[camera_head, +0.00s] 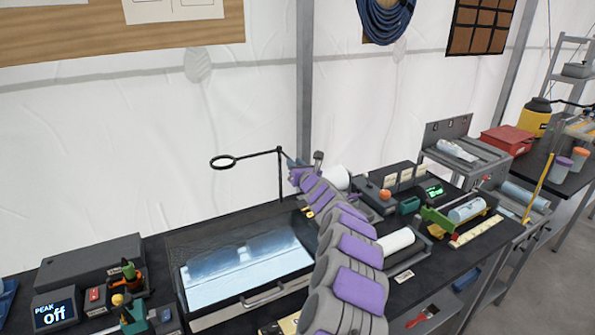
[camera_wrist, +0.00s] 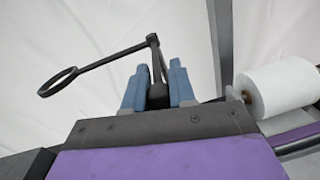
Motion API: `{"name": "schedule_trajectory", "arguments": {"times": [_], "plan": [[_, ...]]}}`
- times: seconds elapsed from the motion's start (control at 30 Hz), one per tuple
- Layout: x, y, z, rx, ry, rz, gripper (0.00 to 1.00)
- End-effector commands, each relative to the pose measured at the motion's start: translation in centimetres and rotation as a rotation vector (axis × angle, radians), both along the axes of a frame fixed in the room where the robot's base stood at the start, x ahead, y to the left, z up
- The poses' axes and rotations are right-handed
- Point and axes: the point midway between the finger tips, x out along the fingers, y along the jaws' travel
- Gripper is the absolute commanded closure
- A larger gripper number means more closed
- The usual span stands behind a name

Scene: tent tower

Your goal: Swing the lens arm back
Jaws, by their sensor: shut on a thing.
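The lens arm (camera_head: 252,154) is a thin black bar on an upright post (camera_head: 280,175) at the back of the bench. It ends in a black ring (camera_head: 222,161) on the left. In the wrist view the lens arm (camera_wrist: 110,58) also points left, with its ring (camera_wrist: 57,81) at the far left. My gripper (camera_wrist: 159,88) has its two blue fingers closed around a dark knob or grip (camera_wrist: 158,92) below the arm's right end. In the head view my gripper (camera_head: 296,163) is beside the post, partly hidden by my own arm.
A lit glass panel (camera_head: 245,262) in a dark tray lies below the ring. A white roll (camera_head: 335,178) stands right of my gripper; it also shows in the wrist view (camera_wrist: 275,88). The air around the ring is clear.

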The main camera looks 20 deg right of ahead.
Motion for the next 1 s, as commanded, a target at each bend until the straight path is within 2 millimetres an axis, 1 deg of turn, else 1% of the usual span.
{"name": "schedule_trajectory", "arguments": {"times": [0.1, 0.33, 0.37, 0.6, 0.63, 0.87, 1.0], "plan": [[0.09, 0.41, 0.11, 0.0, -0.001, 0.002, 1.0], [0.08, 0.39, 0.12, 0.0, -0.002, 0.002, 1.0], [0.08, 0.4, 0.12, 0.0, -0.001, 0.002, 0.74], [0.04, 0.27, 0.08, 0.0, -0.001, 0.001, 0.51], [0.04, 0.27, 0.07, 0.0, -0.001, 0.001, 0.49], [0.0, 0.21, 0.06, 0.0, -0.001, 0.0, 0.49], [-0.4, 0.11, 0.19, 0.001, -0.002, -0.001, 0.49]]}}
